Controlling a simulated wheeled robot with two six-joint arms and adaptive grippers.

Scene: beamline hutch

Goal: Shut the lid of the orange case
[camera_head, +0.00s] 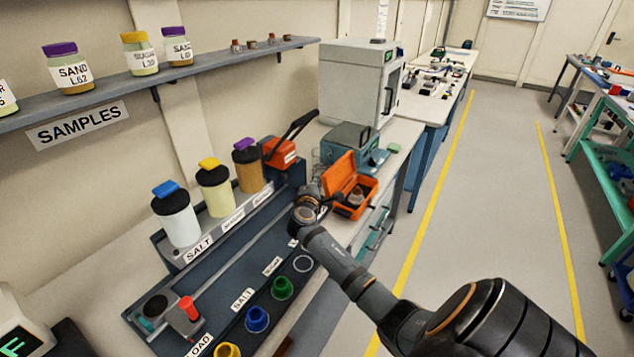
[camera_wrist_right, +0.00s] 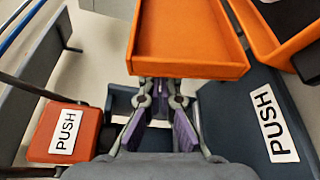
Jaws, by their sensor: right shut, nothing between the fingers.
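The orange case stands open on the bench in the head view, its lid (camera_head: 339,172) raised on the left and its base (camera_head: 368,186) on the right holding a small item. My right gripper (camera_head: 318,190) is just left of the case, near the raised lid; its fingertips are hard to make out there. In the wrist view the orange lid (camera_wrist_right: 190,45) fills the top middle, with its edge right by the fingertips of my right gripper (camera_wrist_right: 161,88). I cannot tell whether they touch. The gripper is shut and empty. My left gripper is out of view.
A red-orange block with a black lever (camera_head: 280,152) stands left of the case; a "PUSH" label shows on it in the wrist view (camera_wrist_right: 56,130). A grey-teal box (camera_head: 347,140) and a white cabinet (camera_head: 352,80) stand behind. Lidded jars (camera_head: 176,220) line the left.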

